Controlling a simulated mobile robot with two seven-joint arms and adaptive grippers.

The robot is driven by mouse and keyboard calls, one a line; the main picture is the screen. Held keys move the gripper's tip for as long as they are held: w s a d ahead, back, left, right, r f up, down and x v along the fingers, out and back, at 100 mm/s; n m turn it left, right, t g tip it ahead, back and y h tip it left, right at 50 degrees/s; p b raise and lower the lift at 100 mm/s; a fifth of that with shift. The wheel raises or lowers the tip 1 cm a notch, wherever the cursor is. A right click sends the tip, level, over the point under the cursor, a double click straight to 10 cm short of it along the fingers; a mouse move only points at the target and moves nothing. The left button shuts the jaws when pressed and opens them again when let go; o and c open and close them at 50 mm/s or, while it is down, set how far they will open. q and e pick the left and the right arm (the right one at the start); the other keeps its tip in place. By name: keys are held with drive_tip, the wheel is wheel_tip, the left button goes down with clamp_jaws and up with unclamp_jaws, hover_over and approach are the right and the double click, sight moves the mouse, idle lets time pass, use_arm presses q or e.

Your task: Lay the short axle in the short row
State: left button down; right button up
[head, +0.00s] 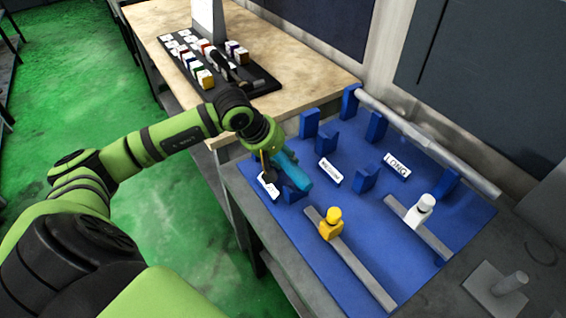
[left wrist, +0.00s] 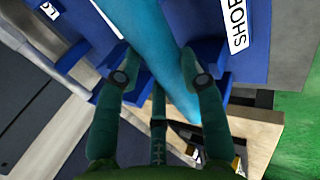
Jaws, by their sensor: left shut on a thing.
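My left gripper (head: 272,160) is low over the left end of the blue mat (head: 405,262), beside the short row's white label (head: 268,185). It is shut on a light blue axle (head: 292,168). In the left wrist view the axle (left wrist: 165,55) runs between my two fingers (left wrist: 160,82), and the short label (left wrist: 238,25) lies to its right. Blue support blocks (left wrist: 208,48) show close beside the axle there. I cannot tell whether the axle touches them. My right gripper is not in view.
The medium label (head: 329,172) and long label (head: 397,165) stand to the right among blue supports. A long grey shaft (head: 430,145) lies at the back. Grey bars carry a yellow piece (head: 331,224) and a white piece (head: 420,210). A wooden table (head: 283,65) holds a black tray (head: 262,84).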

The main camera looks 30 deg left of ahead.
sight(280, 162)
use_arm(q)
wheel_tip(280, 162, down, 3)
drive_tip(key=shift+w+f+p, duration=0.1)
drive_tip(key=shift+p, duration=0.6)
drive_tip(key=shift+f, duration=0.25)
drive_tip(key=shift+f+b, duration=0.2)
drive_tip(key=shift+b, duration=0.15)
drive_tip(key=c, duration=0.7)
unclamp_jaws()
drive_tip(key=shift+c, duration=0.2)
